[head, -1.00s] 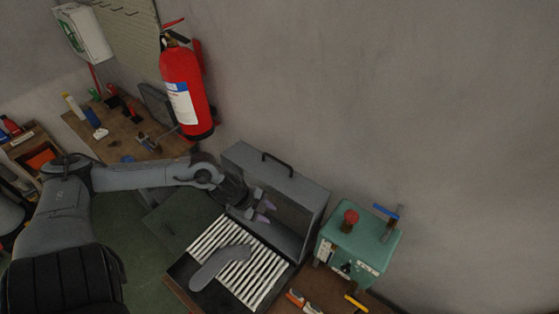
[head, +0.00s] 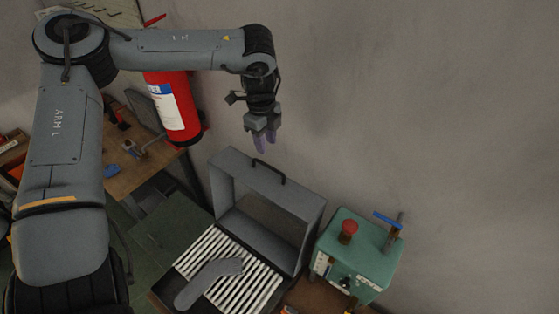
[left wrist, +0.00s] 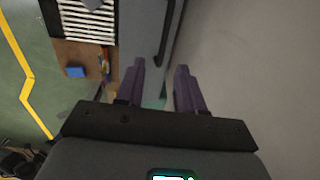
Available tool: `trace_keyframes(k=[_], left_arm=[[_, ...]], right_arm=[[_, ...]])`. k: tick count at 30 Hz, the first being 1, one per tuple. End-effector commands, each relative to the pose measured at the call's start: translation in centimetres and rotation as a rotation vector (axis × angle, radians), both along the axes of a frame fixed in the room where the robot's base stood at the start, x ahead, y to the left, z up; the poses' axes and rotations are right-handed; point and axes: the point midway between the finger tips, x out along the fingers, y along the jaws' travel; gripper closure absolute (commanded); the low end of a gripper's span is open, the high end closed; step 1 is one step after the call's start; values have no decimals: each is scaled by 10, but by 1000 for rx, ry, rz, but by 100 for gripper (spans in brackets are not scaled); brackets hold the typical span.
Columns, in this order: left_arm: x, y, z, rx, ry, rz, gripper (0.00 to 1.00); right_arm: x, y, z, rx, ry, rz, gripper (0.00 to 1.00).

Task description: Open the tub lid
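The grey box-like lid (head: 228,165) stands upright at the back of the slatted bed in the head view, its hollow side facing the bed. A black handle (head: 268,171) is on its top; lid (left wrist: 137,28) and handle (left wrist: 168,30) also show in the left wrist view. My left gripper (head: 264,145) points down, above and apart from the handle. Its purple fingers (left wrist: 160,68) are spread with nothing between them. My right gripper is not in view.
A grey sock-shaped form (head: 208,282) lies on the white slats (head: 232,262). A green control box (head: 360,262) with a red button stands to the right. A red fire extinguisher (head: 175,105) hangs on the wall behind my left arm. The wall area at right is clear.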

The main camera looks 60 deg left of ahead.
Motion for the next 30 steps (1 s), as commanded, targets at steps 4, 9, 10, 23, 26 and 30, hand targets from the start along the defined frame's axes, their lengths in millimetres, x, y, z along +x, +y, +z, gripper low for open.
trace_keyframes(k=[4,9,10,23,26,30], left_arm=[[3,-1,7,22,9,2,62],[4,-1,-8,22,13,4,62],[4,-1,-12,22,13,4,62],[6,0,-78,23,11,3,62],[7,0,-87,23,10,3,62],[8,0,-94,23,9,3,62]], right_arm=[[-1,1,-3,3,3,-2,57],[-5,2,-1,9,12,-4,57],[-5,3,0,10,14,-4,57],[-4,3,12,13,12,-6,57],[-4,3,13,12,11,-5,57],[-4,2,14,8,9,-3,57]])
